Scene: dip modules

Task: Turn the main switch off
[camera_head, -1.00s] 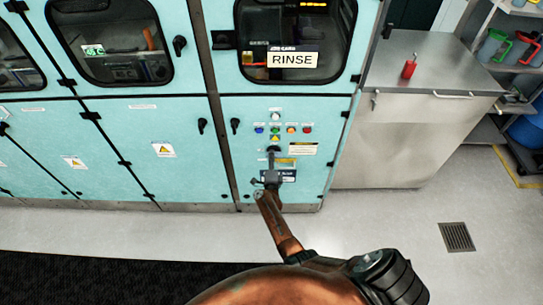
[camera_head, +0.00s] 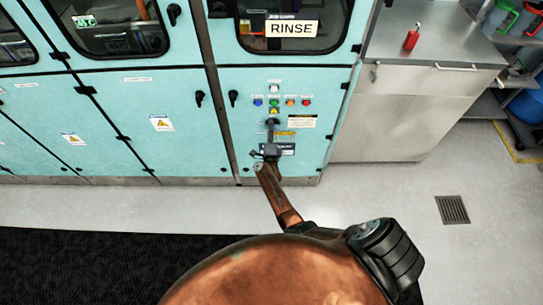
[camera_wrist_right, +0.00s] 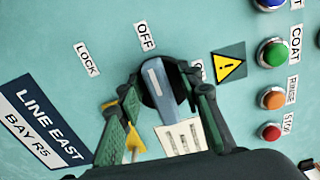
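The main switch (camera_wrist_right: 165,88) is a rotary knob with a grey-blue handle on the teal panel. In the right wrist view its white line points toward the OFF label (camera_wrist_right: 146,37); the LOCK label (camera_wrist_right: 87,59) is to the left, and another label on the right is mostly hidden. My right gripper (camera_wrist_right: 162,82) has its fingers on both sides of the handle, apart, with dark gaps beside it; contact is hard to judge. In the head view the right gripper (camera_head: 271,146) is at the panel, partly covering the switch. My left gripper is out of view.
Coloured push buttons (camera_wrist_right: 272,53) and a yellow warning triangle (camera_wrist_right: 229,67) lie close to the right finger. A LINE EAST plate (camera_wrist_right: 42,125) is at lower left. A steel counter (camera_head: 415,100) stands right of the cabinet (camera_head: 160,100). The floor in front is clear.

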